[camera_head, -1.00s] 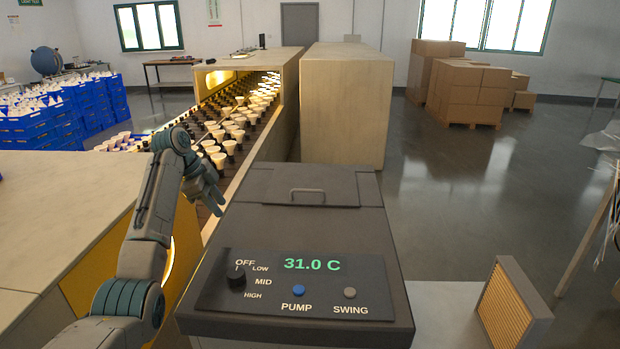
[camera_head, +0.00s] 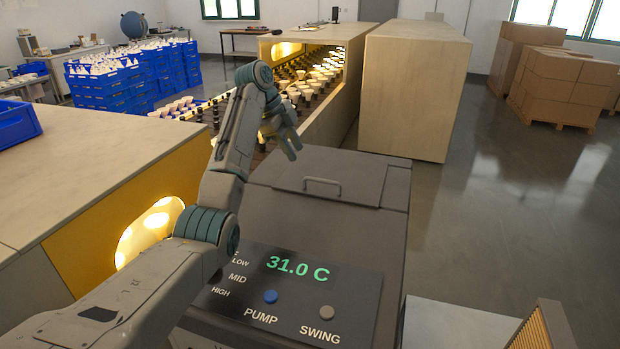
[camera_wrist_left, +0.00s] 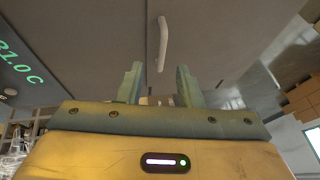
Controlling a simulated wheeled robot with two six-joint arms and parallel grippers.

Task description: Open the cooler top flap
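The cooler (camera_head: 290,222) stands in front of me, dark grey, with a panel reading 31.0 C. Its top flap (camera_head: 335,170) lies flat and closed at the far end of the top. A light bar handle (camera_head: 322,186) is on the flap, and it also shows in the left wrist view (camera_wrist_left: 163,42). My left gripper (camera_head: 294,146) is above the cooler's far left side, left of the handle and apart from it. In the left wrist view its two fingers (camera_wrist_left: 158,82) are spread with nothing between them. My right gripper is in neither view.
A yellow-sided bench (camera_head: 120,205) is on the left. A filter-like panel (camera_head: 540,330) stands at lower right.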

